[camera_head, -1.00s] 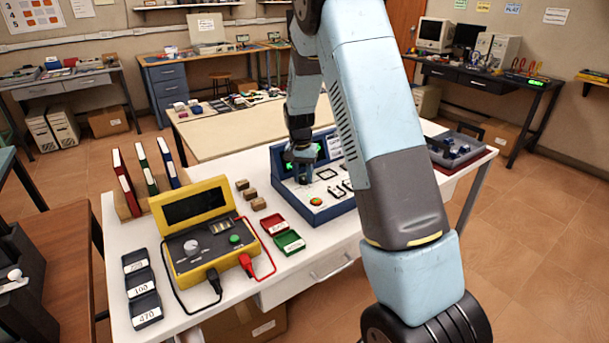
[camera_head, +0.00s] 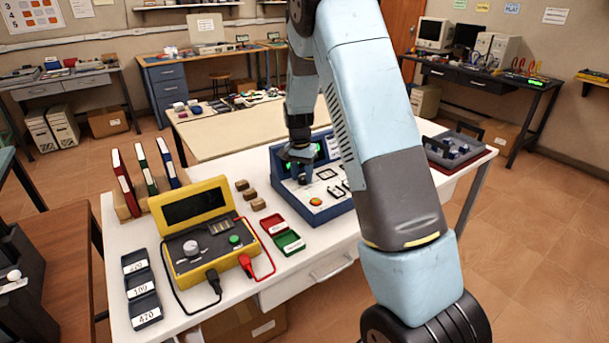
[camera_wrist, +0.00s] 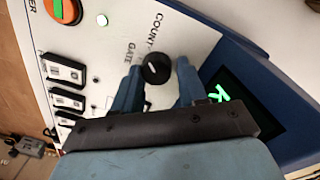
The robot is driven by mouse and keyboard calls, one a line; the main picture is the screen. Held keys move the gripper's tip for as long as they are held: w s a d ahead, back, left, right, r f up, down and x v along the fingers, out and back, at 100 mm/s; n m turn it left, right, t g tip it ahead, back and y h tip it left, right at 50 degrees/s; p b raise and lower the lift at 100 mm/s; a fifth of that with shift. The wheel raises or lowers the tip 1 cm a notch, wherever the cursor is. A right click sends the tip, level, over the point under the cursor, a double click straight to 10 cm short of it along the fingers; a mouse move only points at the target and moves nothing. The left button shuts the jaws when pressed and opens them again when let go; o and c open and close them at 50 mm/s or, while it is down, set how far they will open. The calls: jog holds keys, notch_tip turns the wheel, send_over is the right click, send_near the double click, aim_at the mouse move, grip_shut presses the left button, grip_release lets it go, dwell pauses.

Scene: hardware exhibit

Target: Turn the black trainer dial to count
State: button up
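The black dial (camera_wrist: 156,68) sits on the white sloping panel of the blue trainer (camera_head: 318,212). It has a short white mark on its face, and the words COUNT and GATE are printed beside it. My gripper (camera_wrist: 159,66) is at the dial, one blue finger on each side. In the head view my gripper (camera_head: 304,177) is over the left part of the panel and hides the dial.
A green-lit display (camera_wrist: 222,93) is right of the fingers. Black rocker switches (camera_wrist: 66,73) and an orange-and-green button (camera_wrist: 63,10) are on the left. A yellow meter (camera_head: 200,235) with leads and red and green trays (camera_head: 289,243) stand left of the trainer.

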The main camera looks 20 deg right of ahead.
jog(key=o, duration=0.3)
jog(key=shift+o, duration=0.2)
jog(key=shift+s, duration=0.1)
jog(key=shift+r, duration=0.1)
notch_tip(320, 180, up, 13)
jog(key=shift+w+a+r, duration=0.2)
jog(key=shift+w+a, duration=0.1)
